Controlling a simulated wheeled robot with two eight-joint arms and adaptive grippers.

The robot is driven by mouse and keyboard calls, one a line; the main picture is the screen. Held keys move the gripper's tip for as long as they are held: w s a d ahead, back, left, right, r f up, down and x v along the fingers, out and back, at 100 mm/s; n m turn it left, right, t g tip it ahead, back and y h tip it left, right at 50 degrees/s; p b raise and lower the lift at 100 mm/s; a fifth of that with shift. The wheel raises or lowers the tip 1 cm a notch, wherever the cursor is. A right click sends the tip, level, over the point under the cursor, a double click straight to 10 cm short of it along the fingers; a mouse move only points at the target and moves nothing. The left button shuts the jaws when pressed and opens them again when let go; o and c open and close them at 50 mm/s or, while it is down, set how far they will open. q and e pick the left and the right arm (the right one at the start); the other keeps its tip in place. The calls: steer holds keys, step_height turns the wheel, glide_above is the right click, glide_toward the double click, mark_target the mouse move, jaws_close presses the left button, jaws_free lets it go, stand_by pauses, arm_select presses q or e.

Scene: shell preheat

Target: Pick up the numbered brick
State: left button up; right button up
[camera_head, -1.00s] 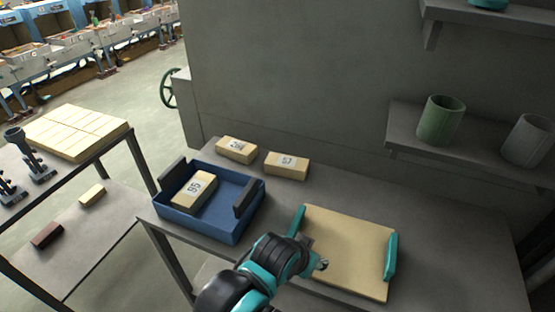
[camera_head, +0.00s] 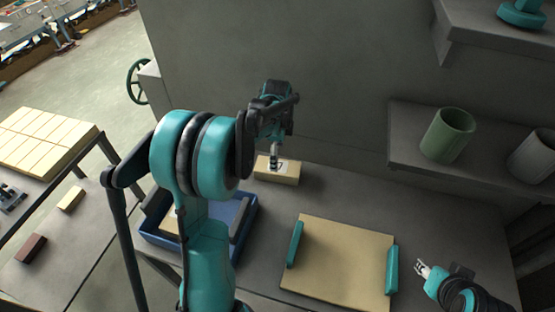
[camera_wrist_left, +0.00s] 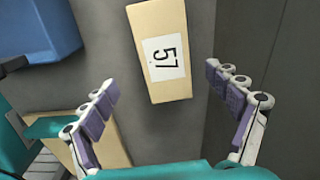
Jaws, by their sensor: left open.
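The brick numbered 57 (camera_head: 277,170) is a pale tan block with a white label, lying on the grey table near the wall. In the left wrist view the brick (camera_wrist_left: 152,88) lies ahead of the fingers, label facing the camera. My left gripper (camera_head: 274,160) is above the brick in the head view. In the left wrist view its fingers (camera_wrist_left: 168,118) are apart with nothing between them. My right gripper (camera_head: 424,268) is to the right of the tan board; its fingertips are too small to judge.
A blue tray (camera_head: 247,222) with a tan brick (camera_head: 168,222) is partly hidden by my left arm. A tan board (camera_head: 340,260) with teal handles lies on the table. A shelf (camera_head: 400,140) with a green cup (camera_head: 447,135) juts out at right.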

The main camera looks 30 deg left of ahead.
arm_select(q)
steer(key=shift+w+a+f, duration=0.15)
steer(key=shift+a+f, duration=0.05)
steer(key=shift+f, duration=0.15)
steer(key=shift+f+b, duration=0.3)
steer(key=shift+f, duration=0.65)
steer(key=f, duration=0.1)
steer(key=f+b, duration=0.1)
steer(key=f, duration=0.3)
steer(key=shift+w+f, duration=0.25)
steer(key=shift+r, duration=0.1)
steer(key=c, duration=1.6)
